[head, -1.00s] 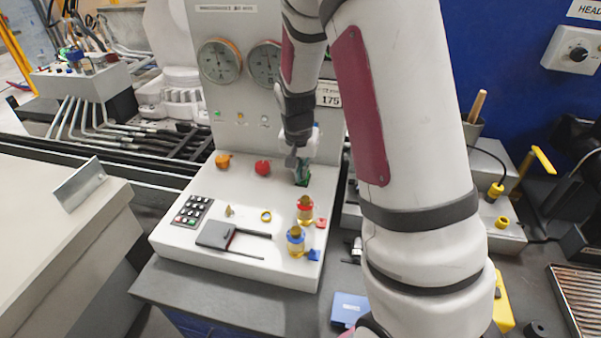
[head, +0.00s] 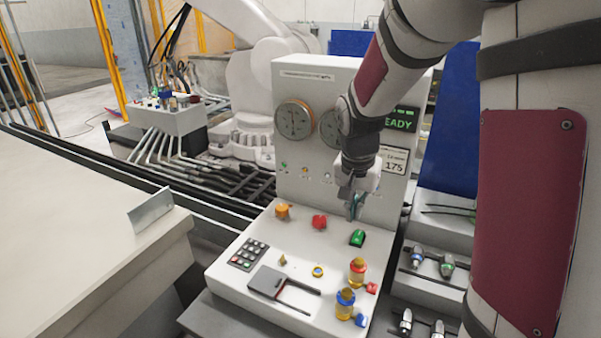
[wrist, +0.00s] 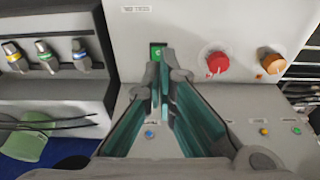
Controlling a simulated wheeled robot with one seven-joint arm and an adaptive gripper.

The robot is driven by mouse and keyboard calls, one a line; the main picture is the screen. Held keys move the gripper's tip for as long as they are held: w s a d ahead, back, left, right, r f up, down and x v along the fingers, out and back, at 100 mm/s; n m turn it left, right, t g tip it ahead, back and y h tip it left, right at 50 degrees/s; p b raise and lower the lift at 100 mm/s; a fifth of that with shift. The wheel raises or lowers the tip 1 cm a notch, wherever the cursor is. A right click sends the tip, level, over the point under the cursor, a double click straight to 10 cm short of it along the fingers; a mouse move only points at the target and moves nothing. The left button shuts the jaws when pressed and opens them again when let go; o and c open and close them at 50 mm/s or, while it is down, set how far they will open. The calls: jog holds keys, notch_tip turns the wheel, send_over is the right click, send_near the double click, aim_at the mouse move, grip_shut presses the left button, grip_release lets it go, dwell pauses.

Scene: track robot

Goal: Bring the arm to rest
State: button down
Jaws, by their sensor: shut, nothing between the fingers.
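My gripper (head: 354,205) is shut and empty. In the head view it points down above the control panel (head: 225,275), just above and behind a green button (head: 358,238). In the wrist view the closed fingers (wrist: 161,95) reach toward the green button (wrist: 156,52), which they partly cover. The arm comes down from the upper right of the head view, bent at the elbow. The fingertips look apart from the button in the head view.
The panel carries a red knob (head: 319,222), an orange knob (head: 283,211), a keypad (head: 249,254) and two valve-like fittings (head: 357,271). Its upright back has round gauges (head: 293,119) and a green display (head: 400,119). A bare bench (head: 70,230) stands at left.

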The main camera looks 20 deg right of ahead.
jog(key=s+a+r+n+t, duration=0.1)
jog(key=s+a+r+n, duration=0.3)
jog(key=s, duration=0.6)
jog(key=s+a+r+n+t+y, duration=0.1)
jog(key=s+a+r+n+t, duration=0.1)
jog(key=s+a+r+n, duration=0.3)
jog(key=s+a+r, duration=0.1)
jog(key=s+r, duration=0.3)
jog(key=s, duration=0.2)
jog(key=shift+a+r+t+y, duration=0.15)
jog(key=shift+a+t+y, duration=0.15)
jog(key=shift+d, duration=0.1)
